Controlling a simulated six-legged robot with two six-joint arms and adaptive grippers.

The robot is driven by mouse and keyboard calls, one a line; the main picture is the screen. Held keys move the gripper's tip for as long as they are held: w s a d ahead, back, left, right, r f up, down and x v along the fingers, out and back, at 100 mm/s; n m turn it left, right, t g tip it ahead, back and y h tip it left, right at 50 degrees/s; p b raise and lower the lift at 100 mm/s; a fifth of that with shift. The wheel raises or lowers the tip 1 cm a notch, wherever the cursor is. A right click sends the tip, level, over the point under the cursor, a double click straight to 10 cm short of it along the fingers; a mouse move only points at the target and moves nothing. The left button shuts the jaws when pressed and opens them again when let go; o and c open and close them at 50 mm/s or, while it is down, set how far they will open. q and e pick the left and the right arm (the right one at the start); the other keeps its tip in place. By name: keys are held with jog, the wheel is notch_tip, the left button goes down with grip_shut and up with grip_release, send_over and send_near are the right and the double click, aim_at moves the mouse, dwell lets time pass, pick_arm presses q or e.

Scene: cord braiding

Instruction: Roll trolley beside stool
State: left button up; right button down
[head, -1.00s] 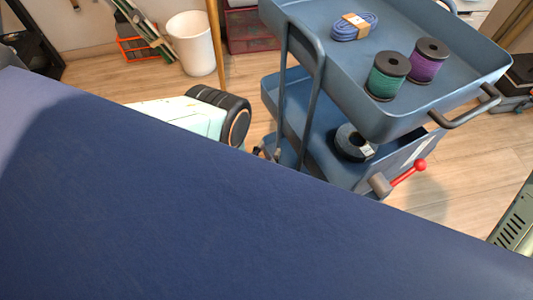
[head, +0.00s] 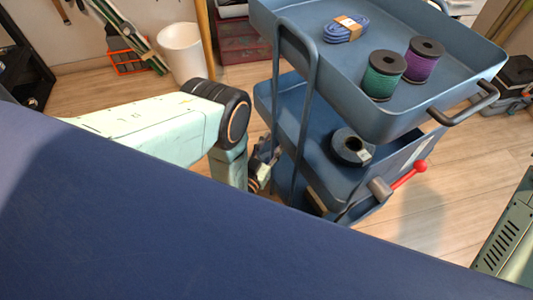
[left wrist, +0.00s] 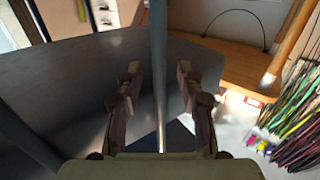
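The blue trolley (head: 398,112) stands at the right of the head view, with an open tray on top and lower shelves. My left arm reaches over to its near left side. My left gripper (head: 262,162) is partly hidden there, beside the trolley's upright. In the left wrist view, its two fingers (left wrist: 160,88) are apart, one on each side of a grey vertical post (left wrist: 159,45). Gaps show between the post and both fingers. My right gripper is out of view. I cannot make out a stool for certain.
A large dark blue surface (head: 190,245) fills the foreground. The top tray carries a blue cord coil (head: 346,29), a green spool (head: 384,75) and a purple spool (head: 423,62). A white bin (head: 181,53) stands behind.

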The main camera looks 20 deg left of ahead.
pick_arm(q)
jog(key=shift+w, duration=0.3)
jog(key=shift+c, duration=0.2)
grip_shut()
dwell(0.8)
